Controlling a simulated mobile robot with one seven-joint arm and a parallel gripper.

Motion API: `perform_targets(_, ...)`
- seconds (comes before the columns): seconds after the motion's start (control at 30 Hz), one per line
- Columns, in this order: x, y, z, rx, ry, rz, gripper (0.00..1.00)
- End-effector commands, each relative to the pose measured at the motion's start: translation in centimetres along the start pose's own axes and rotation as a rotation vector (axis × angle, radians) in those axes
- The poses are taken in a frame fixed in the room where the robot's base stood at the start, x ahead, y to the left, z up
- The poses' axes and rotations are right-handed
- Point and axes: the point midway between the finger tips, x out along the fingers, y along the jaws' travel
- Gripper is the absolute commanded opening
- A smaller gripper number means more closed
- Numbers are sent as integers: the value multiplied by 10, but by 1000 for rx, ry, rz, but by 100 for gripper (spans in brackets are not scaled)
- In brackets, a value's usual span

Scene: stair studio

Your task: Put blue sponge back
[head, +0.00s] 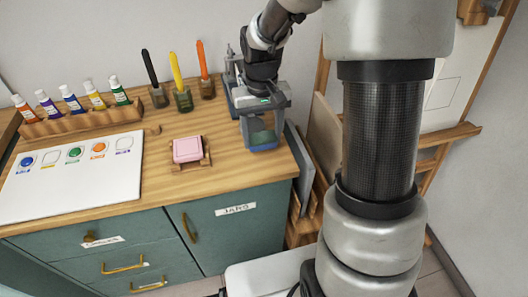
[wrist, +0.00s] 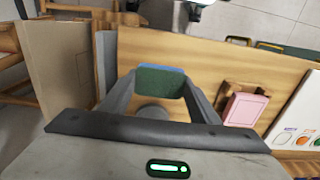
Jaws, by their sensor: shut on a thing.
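My gripper (head: 262,145) is above the right end of the wooden worktop (head: 225,180), pointing down. It is shut on the blue sponge (wrist: 162,82), which has a dark green face and a blue edge in the wrist view. In the head view the sponge (head: 261,137) shows only partly between the fingers. A pink sponge (head: 187,149) sits in a small wooden holder (head: 206,163) left of my gripper. The pink sponge (wrist: 246,108) is to the right in the wrist view. I cannot tell how far the blue sponge is above the worktop.
Pen cups (head: 183,100) with three markers stand at the back. A wooden rack (head: 75,120) of several paint tubes is at the back left. A white palette board (head: 75,175) lies at the left. Panels (head: 300,160) stand beside the right edge. Bare wood lies in front of the pink sponge.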

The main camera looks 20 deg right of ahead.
Motion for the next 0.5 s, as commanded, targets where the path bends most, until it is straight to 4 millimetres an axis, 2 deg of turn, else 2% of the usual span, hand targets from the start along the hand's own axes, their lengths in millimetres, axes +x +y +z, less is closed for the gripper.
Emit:
perform_targets(0.03, 9, 0, 1, 0, -2, -1, 35)
perform_targets(0.23, 24, 0, 0, -1, -2, 0, 35)
perform_targets(0.4, 49, 0, 1, -2, -3, 0, 35)
perform_targets(0.5, 55, 0, 0, -1, 0, 0, 35)
